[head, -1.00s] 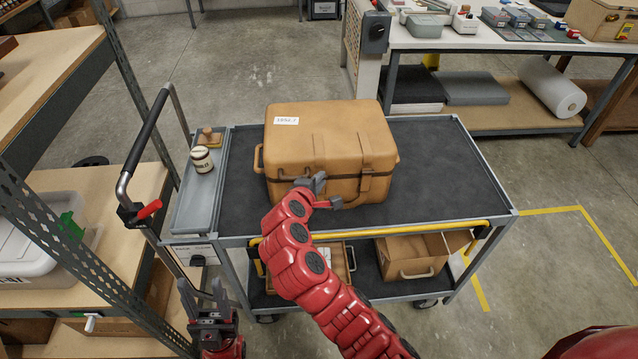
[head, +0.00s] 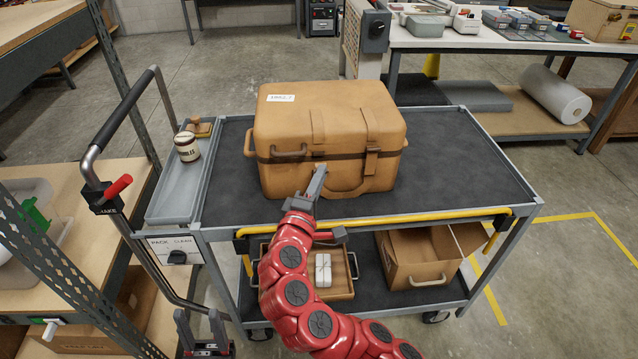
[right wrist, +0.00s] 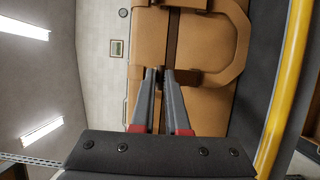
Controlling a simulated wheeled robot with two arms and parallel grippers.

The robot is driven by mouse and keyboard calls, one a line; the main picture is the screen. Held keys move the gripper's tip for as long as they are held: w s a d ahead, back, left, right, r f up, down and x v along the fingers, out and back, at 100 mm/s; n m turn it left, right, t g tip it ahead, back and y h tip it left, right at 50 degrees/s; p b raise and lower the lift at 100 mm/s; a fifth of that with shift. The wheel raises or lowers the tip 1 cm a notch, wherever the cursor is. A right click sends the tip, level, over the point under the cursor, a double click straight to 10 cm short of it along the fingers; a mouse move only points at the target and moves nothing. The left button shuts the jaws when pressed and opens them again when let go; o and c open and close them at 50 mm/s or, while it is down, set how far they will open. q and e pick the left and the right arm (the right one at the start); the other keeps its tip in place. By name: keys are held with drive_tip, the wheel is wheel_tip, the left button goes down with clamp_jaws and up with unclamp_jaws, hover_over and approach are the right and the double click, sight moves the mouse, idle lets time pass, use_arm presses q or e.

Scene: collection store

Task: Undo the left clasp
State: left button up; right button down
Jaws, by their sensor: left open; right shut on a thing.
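The tan case (head: 325,120) stands shut on the trolley's top, with a white label on its lid. The left clasp (head: 320,168) on its front is mostly hidden by my right gripper (head: 316,182). In the right wrist view the two fingertips (right wrist: 160,73) are close together at the dark band (right wrist: 172,55), shut on the clasp, whose position is hard to read. The right clasp (head: 371,162) lies against the front. The front carry handle (right wrist: 235,50) hangs beside my right gripper. My left gripper (head: 205,338) is open and empty, low at the left, away from the case.
The trolley (head: 465,165) has a yellow rail (head: 400,222) along its front edge. An open box (head: 425,262) and a tray are on the lower shelf. The trolley top right of the case is clear.

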idle(0.3)
drive_tip(key=c, duration=1.2)
unclamp_jaws()
drive_tip(key=shift+d, duration=0.1)
drive_tip(key=v, duration=1.7)
drive_tip(key=shift+s, duration=0.1)
